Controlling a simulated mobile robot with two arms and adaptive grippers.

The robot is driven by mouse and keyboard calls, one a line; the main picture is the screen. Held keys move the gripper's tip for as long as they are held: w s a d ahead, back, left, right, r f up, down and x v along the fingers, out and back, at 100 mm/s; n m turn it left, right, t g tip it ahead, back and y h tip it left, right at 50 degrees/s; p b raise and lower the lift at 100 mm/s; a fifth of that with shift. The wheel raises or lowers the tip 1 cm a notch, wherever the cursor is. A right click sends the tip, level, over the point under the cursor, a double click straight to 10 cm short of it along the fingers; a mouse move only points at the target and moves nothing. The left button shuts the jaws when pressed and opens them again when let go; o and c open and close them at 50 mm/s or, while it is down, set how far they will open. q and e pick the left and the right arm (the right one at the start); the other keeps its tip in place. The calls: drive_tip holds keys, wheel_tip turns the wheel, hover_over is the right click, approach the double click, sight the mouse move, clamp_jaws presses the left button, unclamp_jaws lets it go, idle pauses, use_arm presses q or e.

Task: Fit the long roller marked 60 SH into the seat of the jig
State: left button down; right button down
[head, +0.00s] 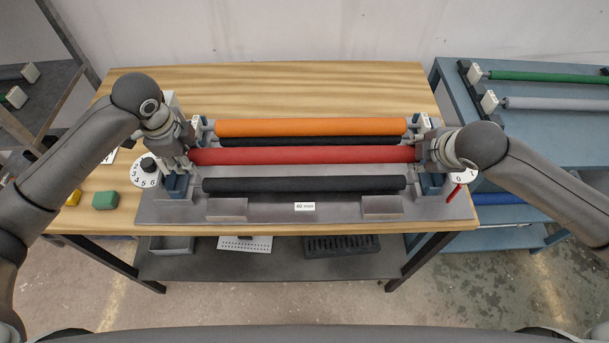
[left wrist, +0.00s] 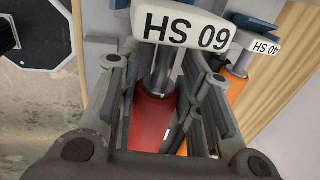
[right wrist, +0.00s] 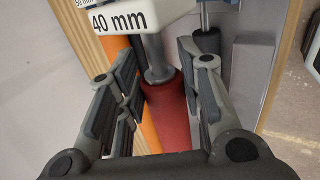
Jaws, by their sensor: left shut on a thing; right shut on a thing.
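The long red roller (head: 300,155) spans the jig (head: 160,213) from side to side in the head view. Its end tag (left wrist: 185,27) reads 60 SH, upside down, in the left wrist view. My left gripper (head: 190,152) is shut on the roller's left end. My right gripper (head: 423,153) is shut on its right end, where a tag (right wrist: 120,20) reads 40 mm. The roller lies over the jig between an orange roller (head: 310,127) behind and a black roller (head: 304,185) in front. The grippers hide its ends, so I cannot tell whether it touches the seat.
Another black roller (head: 310,141) shows just behind the red one. A green block (head: 105,200) lies at the front left. A blue rack (head: 457,110) with rollers stands at the right.

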use_arm(q)
drive_tip(key=shift+w+a, duration=0.1)
drive_tip(key=shift+w, duration=0.05)
use_arm(e)
drive_tip(key=shift+w, duration=0.1)
use_arm(q)
drive_tip(key=shift+f+b, duration=0.1)
drive_tip(key=shift+b, duration=0.2)
use_arm(e)
drive_tip(key=shift+f, duration=0.15)
